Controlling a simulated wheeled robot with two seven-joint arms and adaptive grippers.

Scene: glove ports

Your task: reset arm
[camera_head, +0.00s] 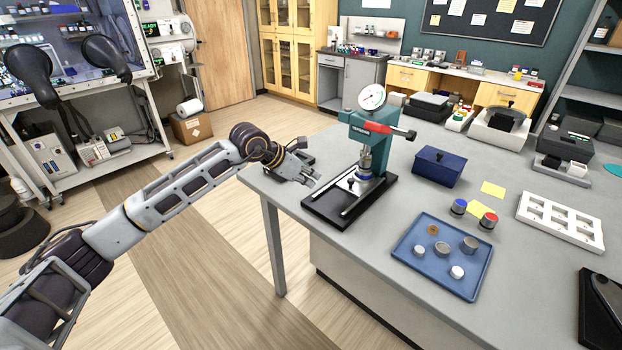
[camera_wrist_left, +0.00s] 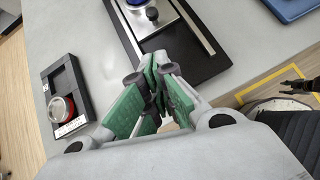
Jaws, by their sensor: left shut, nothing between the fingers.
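My left arm reaches in from the left in the head view, and its gripper (camera_head: 312,180) is over the near left corner of the grey table, just left of the press base. In the left wrist view the gripper (camera_wrist_left: 153,72) has its green-padded fingers together, with nothing between them. The teal press (camera_head: 372,140) with a dial gauge and red handle stands on a black base (camera_head: 330,212) with metal rails. Part of that base (camera_wrist_left: 195,50) shows beyond the fingers in the wrist view. My right gripper is not in view.
A blue tray (camera_head: 405,256) holds several small metal parts. Near it are a dark blue box (camera_head: 438,167), blue and red capped pieces, yellow notes and a white rack (camera_head: 560,222). A black holder (camera_wrist_left: 82,85) with a red-rimmed round item lies left of the gripper. Floor is open left of the table.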

